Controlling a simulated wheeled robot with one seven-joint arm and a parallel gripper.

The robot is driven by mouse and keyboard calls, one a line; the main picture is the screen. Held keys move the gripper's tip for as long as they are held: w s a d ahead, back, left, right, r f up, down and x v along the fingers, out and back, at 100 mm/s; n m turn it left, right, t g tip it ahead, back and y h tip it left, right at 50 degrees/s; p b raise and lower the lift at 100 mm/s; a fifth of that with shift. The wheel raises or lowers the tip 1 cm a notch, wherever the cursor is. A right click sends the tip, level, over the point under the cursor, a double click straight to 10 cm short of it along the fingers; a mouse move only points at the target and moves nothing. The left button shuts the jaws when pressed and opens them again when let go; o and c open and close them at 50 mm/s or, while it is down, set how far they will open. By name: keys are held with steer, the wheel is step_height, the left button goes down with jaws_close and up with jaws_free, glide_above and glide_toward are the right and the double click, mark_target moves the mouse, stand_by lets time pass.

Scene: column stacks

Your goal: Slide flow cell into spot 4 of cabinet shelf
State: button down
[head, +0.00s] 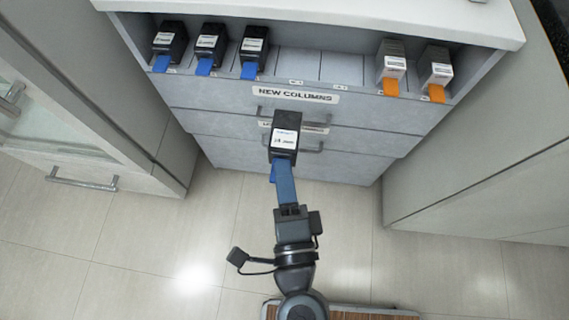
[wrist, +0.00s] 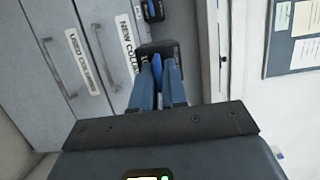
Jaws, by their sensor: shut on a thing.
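The flow cell (head: 285,135) is a black block with a white label and a blue tab, held out in front of the cabinet drawers. My gripper (head: 283,172) has blue fingers and is shut on its blue tab. In the wrist view the black end of the flow cell (wrist: 158,50) shows beyond the fingers (wrist: 158,82). The cabinet shelf (head: 320,66) is the open top bay. Three black cells with blue tabs (head: 208,45) stand at its left. Two grey cells with orange tabs (head: 392,64) stand at its right. Empty spots lie between them.
A "NEW COLUMNS" label (head: 296,94) is on the front below the shelf. Drawer handles (head: 297,145) stick out behind the held cell. The white cabinet top (head: 400,14) overhangs the shelf. Other cabinets (head: 95,110) stand at left and right. The floor in front is clear.

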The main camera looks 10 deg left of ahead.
mark_target(292, 128)
steer(key=shift+w+d+r, duration=0.1)
steer(key=shift+w, duration=2.4)
steer(key=shift+w+d, duration=0.1)
steer(key=shift+w, duration=2.4)
steer(key=shift+w+d, duration=0.2)
steer(key=shift+w, duration=5.2)
steer(key=shift+s+f+b, duration=0.1)
steer(key=shift+f+b, duration=0.3)
steer(key=shift+b, duration=0.05)
steer(key=c, duration=1.1)
jaws_free()
steer(key=shift+f, duration=0.1)
steer(key=v, duration=0.7)
steer(key=shift+s, duration=0.4)
